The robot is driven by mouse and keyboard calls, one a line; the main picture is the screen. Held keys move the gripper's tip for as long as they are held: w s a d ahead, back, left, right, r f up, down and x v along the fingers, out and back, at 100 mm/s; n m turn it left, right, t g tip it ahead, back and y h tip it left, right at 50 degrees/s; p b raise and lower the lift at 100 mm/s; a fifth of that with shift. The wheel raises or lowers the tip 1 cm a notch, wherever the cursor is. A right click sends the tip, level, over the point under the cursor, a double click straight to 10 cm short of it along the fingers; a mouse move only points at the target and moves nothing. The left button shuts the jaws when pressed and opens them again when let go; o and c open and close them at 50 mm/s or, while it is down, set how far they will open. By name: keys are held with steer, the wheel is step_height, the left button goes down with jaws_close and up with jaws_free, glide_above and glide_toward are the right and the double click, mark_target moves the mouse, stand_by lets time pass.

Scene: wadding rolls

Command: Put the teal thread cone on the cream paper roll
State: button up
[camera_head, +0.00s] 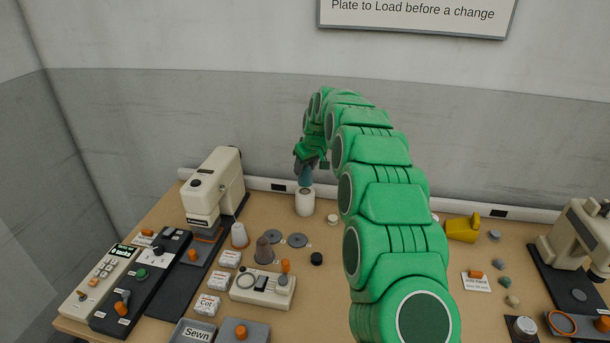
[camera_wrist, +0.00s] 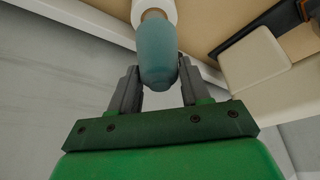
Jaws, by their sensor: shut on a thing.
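The teal thread cone (camera_head: 305,179) is between the fingers of my gripper (camera_head: 306,168), which is shut on it. In the wrist view the cone (camera_wrist: 157,50) hangs between the two grey fingertips (camera_wrist: 158,68), its far end pointing at the roll. The cream paper roll (camera_head: 305,204) stands upright on the table below the cone. In the wrist view the roll's pale rim and brown core (camera_wrist: 154,14) show just beyond the cone's end, roughly in line with it. I cannot tell whether cone and roll touch.
A cream machine (camera_head: 215,187) stands left of the roll. A yellow object (camera_head: 462,228) and another machine (camera_head: 585,235) are at right. The wall is close behind.

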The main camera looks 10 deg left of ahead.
mark_target(305, 174)
steer(key=shift+w+a+f, duration=0.15)
steer(key=shift+w+f, duration=0.1)
steer(key=shift+f, duration=1.6)
steer(key=shift+f, duration=0.1)
steer(key=o, duration=1.1)
steer(key=shift+r, duration=0.2)
